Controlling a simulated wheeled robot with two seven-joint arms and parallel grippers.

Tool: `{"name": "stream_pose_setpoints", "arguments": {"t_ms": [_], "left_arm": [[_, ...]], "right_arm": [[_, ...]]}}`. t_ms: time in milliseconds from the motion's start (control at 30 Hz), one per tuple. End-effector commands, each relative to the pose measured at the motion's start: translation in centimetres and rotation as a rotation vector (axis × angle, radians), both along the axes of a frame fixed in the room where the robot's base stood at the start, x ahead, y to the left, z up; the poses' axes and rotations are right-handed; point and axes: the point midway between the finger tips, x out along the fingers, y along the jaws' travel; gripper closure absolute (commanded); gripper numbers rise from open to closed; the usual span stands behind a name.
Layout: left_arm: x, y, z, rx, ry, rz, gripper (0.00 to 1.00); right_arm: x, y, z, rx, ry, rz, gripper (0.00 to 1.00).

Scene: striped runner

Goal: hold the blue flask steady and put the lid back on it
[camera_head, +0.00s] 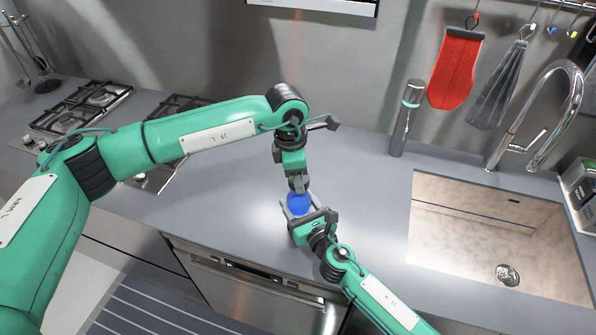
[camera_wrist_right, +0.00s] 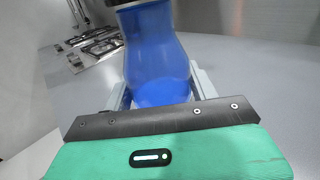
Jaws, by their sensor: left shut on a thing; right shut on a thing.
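The blue flask (camera_head: 299,204) stands upright near the counter's front edge, and its blue body fills the middle of the right wrist view (camera_wrist_right: 157,60). My right gripper (camera_head: 302,211) is shut around the flask's body from the front, with a finger on each side. My left gripper (camera_head: 298,186) points down directly over the flask's top and is shut on the lid, which its fingers almost wholly hide. A dark edge shows at the flask's mouth at the top of the right wrist view. I cannot tell whether the lid touches the rim.
The sink (camera_head: 490,240) with its curved tap (camera_head: 545,110) is to the right. A grey-green cylinder (camera_head: 406,118) stands against the back wall. Gas hobs (camera_head: 85,108) are at the left. The counter (camera_head: 225,195) around the flask is clear.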

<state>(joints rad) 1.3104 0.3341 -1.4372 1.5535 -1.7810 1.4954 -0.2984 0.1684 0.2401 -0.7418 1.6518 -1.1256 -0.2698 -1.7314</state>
Motion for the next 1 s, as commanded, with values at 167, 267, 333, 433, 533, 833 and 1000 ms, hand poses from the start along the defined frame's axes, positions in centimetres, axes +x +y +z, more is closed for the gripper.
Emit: {"name": "stream_pose_setpoints", "arguments": {"t_ms": [167, 267, 333, 433, 533, 833, 1000], "left_arm": [[0.0, 0.0, -0.9, -0.001, 0.0, 0.0, 0.74], [0.0, 0.0, -1.0, -0.001, -0.001, 0.0, 0.74], [0.0, 0.0, -1.0, -0.001, -0.001, 0.0, 0.74], [0.0, 0.0, -1.0, -0.001, -0.001, -0.001, 0.74], [0.0, 0.0, -1.0, -0.001, 0.0, -0.001, 0.74], [0.0, 0.0, -1.2, -0.001, 0.0, 0.0, 0.74], [0.0, 0.0, -1.6, -0.001, 0.0, -0.001, 0.74]], "right_arm": [[0.0, 0.0, -0.1, 0.0, 0.001, 0.0, 0.82], [0.0, 0.0, -0.1, 0.0, 0.001, 0.0, 0.82], [0.0, 0.0, -0.1, 0.0, 0.001, 0.0, 0.82], [0.0, 0.0, -0.1, 0.0, 0.001, 0.0, 0.82], [0.0, 0.0, -0.1, 0.0, 0.001, 0.0, 0.82], [0.0, 0.0, -0.1, 0.0, 0.001, 0.0, 0.82], [0.0, 0.0, -0.1, 0.0, 0.001, 0.0, 0.82]]}}
